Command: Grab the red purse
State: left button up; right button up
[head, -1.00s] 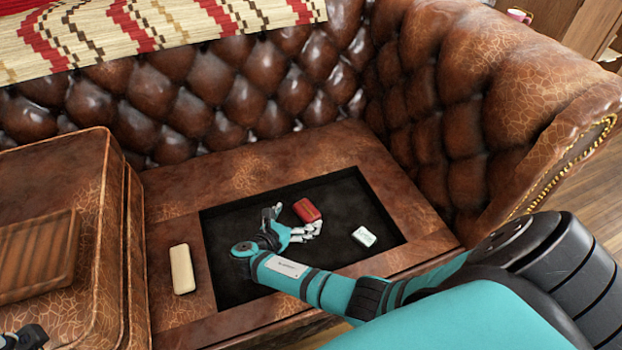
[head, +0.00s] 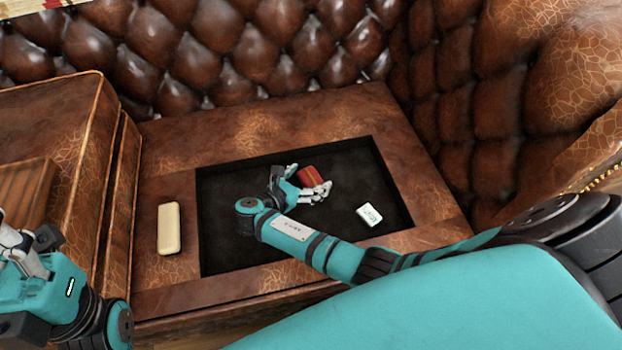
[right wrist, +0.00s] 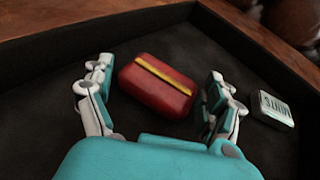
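The red purse (head: 311,177) lies in a black recessed tray (head: 228,246) set in the brown leather seat. In the right wrist view the purse (right wrist: 157,85) is a rounded red case with a yellow stripe. My right gripper (head: 306,187) is down in the tray at the purse. In the right wrist view its open fingers (right wrist: 160,104) stand to either side of the purse's near part, with visible gaps. In the head view the fingers hide part of the purse. My left gripper (head: 25,238) is at the left edge, away from the tray; its fingers are partly cut off.
A white mints tin (head: 369,215) lies in the tray to the right of the purse; it also shows in the right wrist view (right wrist: 272,109). A cream bar-shaped object (head: 169,229) lies on the seat left of the tray. The tray walls and tufted sofa back surround the spot.

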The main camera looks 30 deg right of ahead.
jog(key=c, duration=0.4)
